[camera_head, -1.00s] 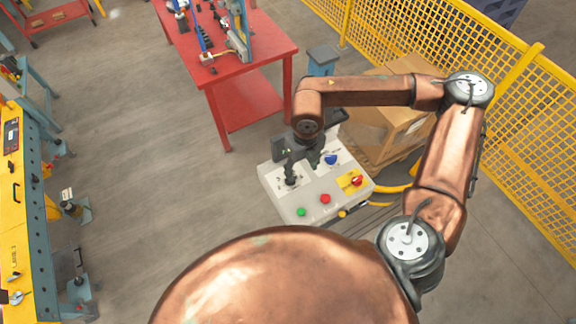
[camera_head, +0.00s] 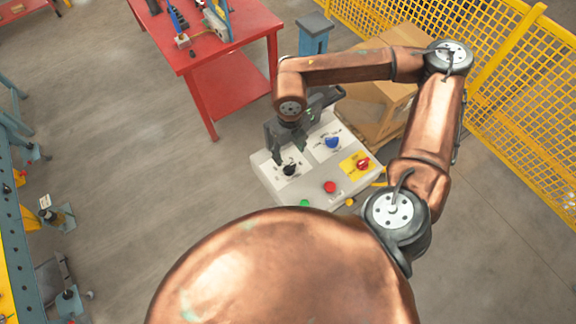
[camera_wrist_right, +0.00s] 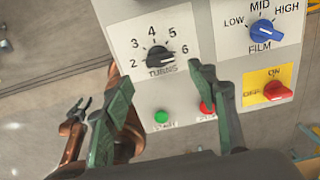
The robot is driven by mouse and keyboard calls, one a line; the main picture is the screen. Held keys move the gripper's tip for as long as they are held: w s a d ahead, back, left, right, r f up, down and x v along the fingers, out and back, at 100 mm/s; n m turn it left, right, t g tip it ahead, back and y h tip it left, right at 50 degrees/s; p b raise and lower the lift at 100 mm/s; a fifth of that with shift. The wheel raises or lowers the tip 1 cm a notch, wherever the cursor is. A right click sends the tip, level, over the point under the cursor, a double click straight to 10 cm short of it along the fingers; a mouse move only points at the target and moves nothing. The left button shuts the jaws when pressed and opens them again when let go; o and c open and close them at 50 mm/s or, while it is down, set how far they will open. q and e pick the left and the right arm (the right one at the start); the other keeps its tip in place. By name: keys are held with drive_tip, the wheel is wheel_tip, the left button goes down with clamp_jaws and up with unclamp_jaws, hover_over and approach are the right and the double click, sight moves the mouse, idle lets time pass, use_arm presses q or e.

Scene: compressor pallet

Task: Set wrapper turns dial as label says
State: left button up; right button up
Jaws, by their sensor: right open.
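The black turns dial (camera_wrist_right: 158,57) sits on a pale control panel (camera_head: 265,176), marked 2 to 6 around it in the right wrist view. Its pointer seems to face up and right, but I cannot tell the exact number. The dial also shows in the head view (camera_head: 290,170). My right gripper (camera_wrist_right: 168,88) is open and empty, its green fingers spread below the dial in the wrist view and apart from it. In the head view the right gripper (camera_head: 287,146) hangs just above the dial. No label with the number is readable.
Beside the dial are a blue film knob (camera_head: 332,142) and a red switch (camera_head: 361,163) on yellow. A red button (camera_head: 330,187) and a green button (camera_head: 304,203) lie nearer. A cardboard box (camera_head: 372,108) and yellow fence (camera_head: 500,70) stand behind. A red table (camera_head: 235,45) is back left.

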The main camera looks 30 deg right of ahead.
sight(290, 166)
drive_tip(key=shift+s+f, duration=0.1)
drive_tip(key=shift+f, duration=0.3)
drive_tip(key=shift+s+f, duration=0.1)
drive_tip(key=shift+f, duration=0.15)
wheel_tip(290, 166, down, 6)
drive_tip(key=shift+r+p, duration=0.1)
drive_tip(key=shift+p, duration=0.5)
drive_tip(key=shift+f, duration=0.55)
use_arm(q)
drive_tip(key=shift+w+r, duration=0.45)
drive_tip(key=shift+w, duration=0.1)
use_arm(e)
drive_tip(key=c, duration=1.2)
